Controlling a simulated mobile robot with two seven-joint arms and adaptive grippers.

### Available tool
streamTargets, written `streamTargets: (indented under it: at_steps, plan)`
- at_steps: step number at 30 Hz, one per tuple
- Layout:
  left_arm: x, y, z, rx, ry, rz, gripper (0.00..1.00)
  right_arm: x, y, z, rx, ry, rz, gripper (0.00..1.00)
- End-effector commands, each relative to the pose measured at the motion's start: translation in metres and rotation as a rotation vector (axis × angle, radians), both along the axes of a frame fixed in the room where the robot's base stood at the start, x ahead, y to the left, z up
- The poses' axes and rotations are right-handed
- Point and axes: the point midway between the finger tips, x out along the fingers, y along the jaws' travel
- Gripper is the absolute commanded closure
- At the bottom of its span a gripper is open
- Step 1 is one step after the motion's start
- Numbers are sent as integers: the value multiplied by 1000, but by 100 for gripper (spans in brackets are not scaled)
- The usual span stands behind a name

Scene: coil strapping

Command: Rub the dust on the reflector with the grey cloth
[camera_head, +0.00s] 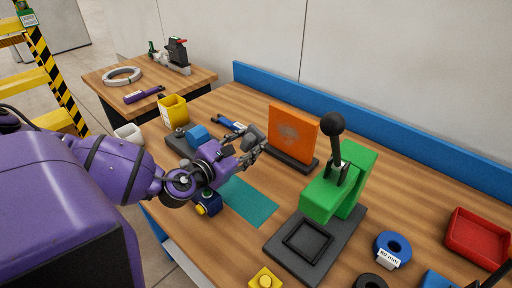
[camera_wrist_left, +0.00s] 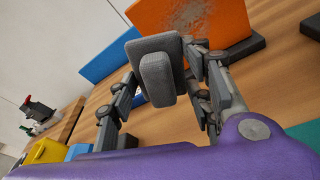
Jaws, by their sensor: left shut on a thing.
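The reflector (camera_head: 292,135) is an upright orange panel on a dark base, with a greyish dust patch on its face. It also shows at the top of the left wrist view (camera_wrist_left: 228,25), where the dust is a speckled grey patch. My left gripper (camera_head: 252,148) is just left of the reflector's face. It is shut on the grey cloth (camera_wrist_left: 156,70), a thick rounded grey pad held between the fingers. The cloth overlaps the panel's lower left in the wrist view; I cannot tell for sure whether they touch. I do not make out my right gripper.
A green press (camera_head: 340,185) with a black knob stands right of the reflector. A yellow bin (camera_head: 173,108) is behind my left arm. A blue ring (camera_head: 392,247) and red tray (camera_head: 476,238) lie at right. A teal mat (camera_head: 248,202) lies clear in front.

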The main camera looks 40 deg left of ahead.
Motion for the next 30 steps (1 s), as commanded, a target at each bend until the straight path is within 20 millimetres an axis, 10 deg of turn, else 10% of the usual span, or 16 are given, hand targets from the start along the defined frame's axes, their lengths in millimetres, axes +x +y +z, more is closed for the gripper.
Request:
streamTargets:
  at_steps: [30]
  plan:
    - [56, -10, -9, -1, -54, -58, 75, -10, 0, -41, -7, 31, 13, 35]
